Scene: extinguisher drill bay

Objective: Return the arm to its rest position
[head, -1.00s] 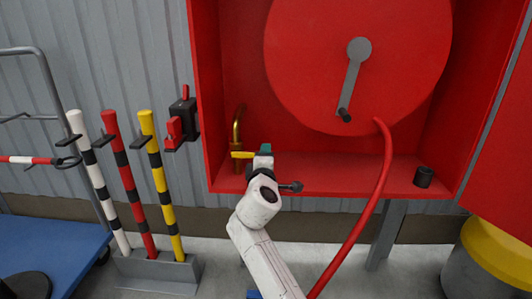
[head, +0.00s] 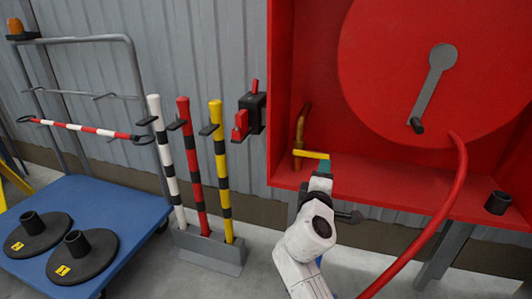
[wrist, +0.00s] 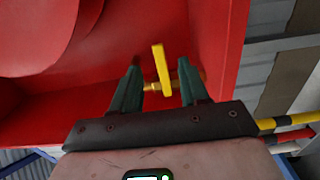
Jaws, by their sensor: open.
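My white arm (head: 302,245) reaches up from the bottom of the head view to the lower left of the red hose cabinet (head: 385,185). My gripper (head: 324,164) is at its end, beside the yellow lever (head: 311,154) of a brass valve (head: 299,135). In the wrist view my gripper (wrist: 160,84) is open, with one green finger on each side of the yellow lever (wrist: 162,70). Gaps show between the lever and both fingers. The fingers are mostly hidden behind the wrist in the head view.
A red hose reel (head: 450,90) fills the cabinet, and its hose (head: 440,215) hangs down right of my arm. Striped posts (head: 192,165) stand at left in a grey base (head: 208,252). A blue cart (head: 120,215) carries two black round bases. A switch box (head: 251,112) is on the wall.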

